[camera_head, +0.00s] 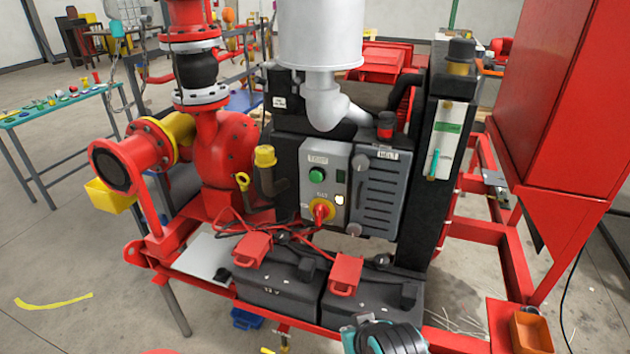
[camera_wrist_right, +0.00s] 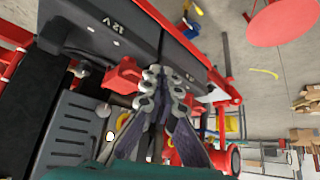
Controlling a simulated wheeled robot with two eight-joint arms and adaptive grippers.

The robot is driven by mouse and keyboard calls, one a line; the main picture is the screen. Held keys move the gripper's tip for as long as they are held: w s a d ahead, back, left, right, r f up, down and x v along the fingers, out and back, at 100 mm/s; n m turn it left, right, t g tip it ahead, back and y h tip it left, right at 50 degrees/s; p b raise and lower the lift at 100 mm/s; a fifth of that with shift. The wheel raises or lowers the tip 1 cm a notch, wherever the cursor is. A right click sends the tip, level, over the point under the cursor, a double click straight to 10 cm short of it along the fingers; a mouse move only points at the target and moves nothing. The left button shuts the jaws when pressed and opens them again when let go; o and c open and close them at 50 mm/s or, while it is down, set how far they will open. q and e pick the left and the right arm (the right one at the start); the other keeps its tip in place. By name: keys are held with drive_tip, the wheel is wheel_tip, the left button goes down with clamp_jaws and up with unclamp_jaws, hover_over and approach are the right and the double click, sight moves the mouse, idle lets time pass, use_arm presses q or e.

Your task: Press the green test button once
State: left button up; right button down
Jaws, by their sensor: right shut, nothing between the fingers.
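The green test button (camera_head: 316,174) is a round green cap on the grey control panel (camera_head: 327,212), beneath a small label and above a red and yellow rotary switch (camera_head: 321,211). I cannot make out the button in the right wrist view. My right gripper (camera_wrist_right: 158,78) is shut and empty, its fingertips together in front of the red battery cover and black battery in that view. In the head view only part of my right arm shows at the bottom edge, below and apart from the panel. My left gripper is not in view.
Two black batteries (camera_head: 275,290) with red terminal covers (camera_head: 346,273) and loose red cables sit below the panel. A white canister (camera_head: 320,35) with an elbow pipe hangs above it. A red pump flange (camera_head: 115,166) stands left, a red cabinet (camera_head: 550,120) right.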

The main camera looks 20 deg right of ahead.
sight(316, 177)
idle(0.6)
drive_tip(key=w+a+r+m+t+y+p, duration=0.1)
drive_tip(key=w+a+r+t+y+p, duration=0.15)
drive_tip(key=w+r, duration=0.4)
drive_tip(key=w+a+r+t+y+p, duration=0.1)
drive_tip(key=w+a+r+t+p, duration=0.15)
drive_tip(key=w, duration=0.75)
drive_tip(key=w+d+r+m+t+p, duration=0.1)
drive_tip(key=w+r+m+t+p, duration=0.2)
drive_tip(key=w, duration=0.8)
drive_tip(key=shift+w+d+r+m+t+p, duration=0.3)
drive_tip(key=shift+r+m+t+p, duration=0.1)
drive_tip(key=shift+r+m+p, duration=0.2)
drive_tip(key=shift+w, duration=0.1)
drive_tip(key=w+d, duration=0.4)
drive_tip(key=w, duration=0.3)
drive_tip(key=shift+d, duration=0.4)
drive_tip(key=shift+w+d, duration=0.1)
drive_tip(key=shift+w, duration=0.05)
